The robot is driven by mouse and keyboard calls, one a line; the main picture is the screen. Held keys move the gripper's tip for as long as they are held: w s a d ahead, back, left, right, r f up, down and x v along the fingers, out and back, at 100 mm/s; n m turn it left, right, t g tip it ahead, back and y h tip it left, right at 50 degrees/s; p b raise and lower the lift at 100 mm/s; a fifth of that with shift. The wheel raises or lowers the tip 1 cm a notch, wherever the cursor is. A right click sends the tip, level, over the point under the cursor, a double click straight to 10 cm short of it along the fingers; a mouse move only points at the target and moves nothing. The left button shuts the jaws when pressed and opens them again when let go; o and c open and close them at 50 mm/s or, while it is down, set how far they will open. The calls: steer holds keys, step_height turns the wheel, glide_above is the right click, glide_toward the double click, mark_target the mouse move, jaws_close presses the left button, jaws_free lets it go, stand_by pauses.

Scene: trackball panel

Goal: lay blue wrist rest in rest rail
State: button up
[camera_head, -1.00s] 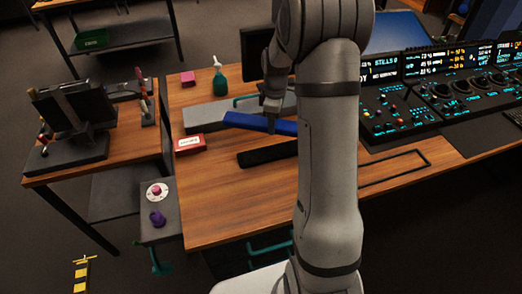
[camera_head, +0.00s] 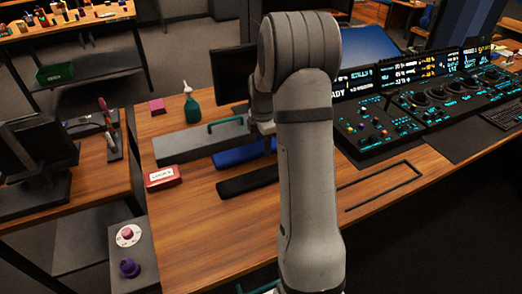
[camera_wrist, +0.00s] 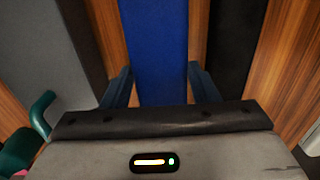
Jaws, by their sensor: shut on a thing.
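The blue wrist rest (camera_head: 232,156) is a long blue bar between a grey case and a black bar in the head view. In the wrist view the blue wrist rest (camera_wrist: 155,35) runs up from between my fingers. My gripper (camera_wrist: 160,82) is shut on it, one finger along each long side. In the head view my arm hides the bar's right end and most of the gripper. I cannot tell whether the bar touches the desk. A thin black rectangular outline on the desk, seemingly the rest rail (camera_head: 385,193), lies right of my arm, its left end hidden.
The long grey case (camera_head: 190,146) with a green handle lies behind the blue bar, the black bar (camera_head: 247,181) in front. A red box (camera_head: 163,177), green spray bottle (camera_head: 192,106) and monitor (camera_head: 232,75) stand nearby. The control panel (camera_head: 420,105) is behind the outline. The front desk is clear.

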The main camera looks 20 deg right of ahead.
mark_target(262, 145)
steer(key=shift+f, duration=1.45)
steer(key=shift+f, duration=0.1)
steer(key=o, duration=1.1)
steer(key=shift+c, duration=0.2)
